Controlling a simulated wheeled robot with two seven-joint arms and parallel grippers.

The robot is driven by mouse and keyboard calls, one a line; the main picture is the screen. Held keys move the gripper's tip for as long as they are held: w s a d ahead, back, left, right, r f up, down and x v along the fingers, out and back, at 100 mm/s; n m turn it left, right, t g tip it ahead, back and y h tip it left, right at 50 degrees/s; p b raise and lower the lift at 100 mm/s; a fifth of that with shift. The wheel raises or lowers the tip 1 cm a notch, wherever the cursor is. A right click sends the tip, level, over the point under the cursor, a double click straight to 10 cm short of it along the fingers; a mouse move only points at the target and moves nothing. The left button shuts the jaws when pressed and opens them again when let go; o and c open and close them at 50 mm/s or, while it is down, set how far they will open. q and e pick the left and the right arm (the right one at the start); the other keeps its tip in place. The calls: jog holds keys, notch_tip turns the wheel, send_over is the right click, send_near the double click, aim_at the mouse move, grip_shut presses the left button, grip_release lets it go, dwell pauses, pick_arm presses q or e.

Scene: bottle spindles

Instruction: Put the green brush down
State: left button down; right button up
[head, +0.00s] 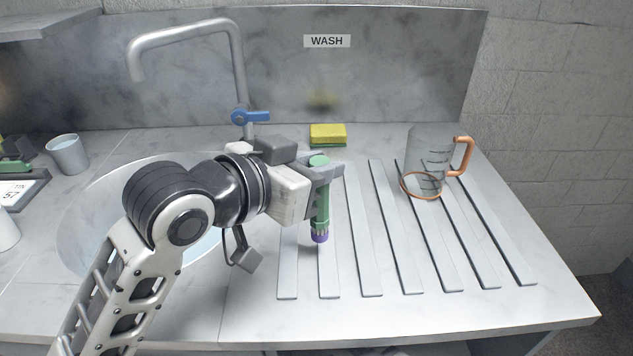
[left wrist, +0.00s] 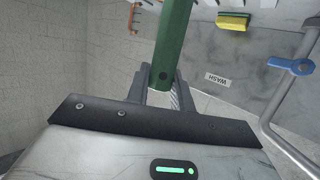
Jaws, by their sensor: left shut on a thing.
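The green brush (head: 321,205) is upright in my left gripper (head: 325,172) in the head view, with a purple-and-white bristle end pointing down. It is held over the ribbed draining area of the counter. Whether its lower end touches the surface I cannot tell. My left gripper is shut on the green handle. The left wrist view shows the green brush (left wrist: 174,45) between the two fingers of my left gripper (left wrist: 162,88). My right gripper is not in view.
A glass jug (head: 428,160) with a copper handle stands on the ribs (head: 405,255) at right. A yellow-green sponge (head: 328,135) lies behind the brush. A sink (head: 95,215) and tap (head: 238,60) are at left. The front ribs are clear.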

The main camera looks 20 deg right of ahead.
aim_at(317, 218)
pick_arm(q)
jog(key=shift+f, duration=1.45)
jog(key=shift+f, duration=0.15)
jog(key=c, duration=1.2)
grip_release()
jog(key=shift+a+r, duration=0.15)
jog(key=shift+r, duration=0.1)
jog(key=v, duration=1.1)
jog(key=shift+s+a, duration=0.3)
